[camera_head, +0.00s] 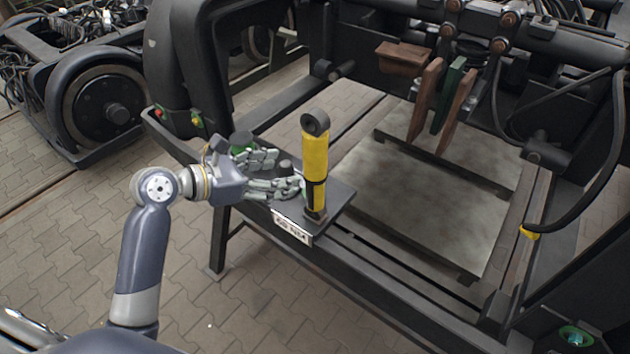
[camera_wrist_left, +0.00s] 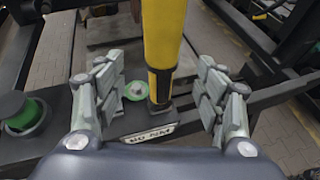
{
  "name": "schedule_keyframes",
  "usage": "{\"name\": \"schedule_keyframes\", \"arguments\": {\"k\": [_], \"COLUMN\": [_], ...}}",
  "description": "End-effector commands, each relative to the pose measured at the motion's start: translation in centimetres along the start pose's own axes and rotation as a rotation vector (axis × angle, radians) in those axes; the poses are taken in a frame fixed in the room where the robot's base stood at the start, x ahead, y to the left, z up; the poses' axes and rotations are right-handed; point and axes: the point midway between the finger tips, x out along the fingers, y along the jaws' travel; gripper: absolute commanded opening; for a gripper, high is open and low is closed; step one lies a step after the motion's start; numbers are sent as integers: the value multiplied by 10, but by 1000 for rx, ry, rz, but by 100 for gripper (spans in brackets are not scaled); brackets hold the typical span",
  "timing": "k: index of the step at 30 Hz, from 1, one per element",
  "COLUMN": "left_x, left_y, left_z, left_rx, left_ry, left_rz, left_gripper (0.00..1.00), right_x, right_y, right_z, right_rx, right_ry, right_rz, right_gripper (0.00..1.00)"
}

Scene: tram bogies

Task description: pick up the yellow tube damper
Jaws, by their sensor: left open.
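The yellow tube damper (camera_head: 315,160) stands upright on a small dark plate (camera_head: 340,196) on the bogie frame. It has a dark eye at its top and a black band low on the tube. In the left wrist view the damper (camera_wrist_left: 163,35) rises between the two fingers of my left gripper (camera_wrist_left: 160,95), beyond the palm. My left gripper (camera_head: 285,172) comes in from the left and is open, with its fingertips close to the damper's lower half. I cannot tell whether any finger touches it. My right gripper is not in view.
A dark cylindrical part with green (camera_wrist_left: 22,112) stands on the plate at the left. A label plate (camera_head: 291,228) is on the front edge. Brown and green pads (camera_head: 448,95) hang behind. A black hose (camera_head: 590,170) arches at the right. Paved floor (camera_head: 255,300) lies in front.

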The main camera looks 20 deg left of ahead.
Motion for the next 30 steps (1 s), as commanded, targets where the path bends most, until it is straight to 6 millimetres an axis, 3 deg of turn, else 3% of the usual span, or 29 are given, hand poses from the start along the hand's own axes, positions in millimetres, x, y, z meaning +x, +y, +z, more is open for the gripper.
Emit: {"name": "schedule_keyframes", "arguments": {"k": [4,9,17,25,30], "left_x": [4,32,55,92,103], "left_y": [-3,-3,-3,-3,-3], "left_z": [12,13,12,8,7], "left_rx": [-42,-46,-43,-43,-41], "left_ry": [-19,-21,-18,-19,-17], "left_rz": [-12,-12,-11,-10,-9], "left_gripper": [64,64,64,64,64], "right_x": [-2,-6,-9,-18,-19], "right_y": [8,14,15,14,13], "right_z": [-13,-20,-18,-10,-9], "right_rx": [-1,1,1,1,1], "right_ry": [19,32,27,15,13], "right_rz": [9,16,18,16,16], "right_gripper": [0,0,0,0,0]}}
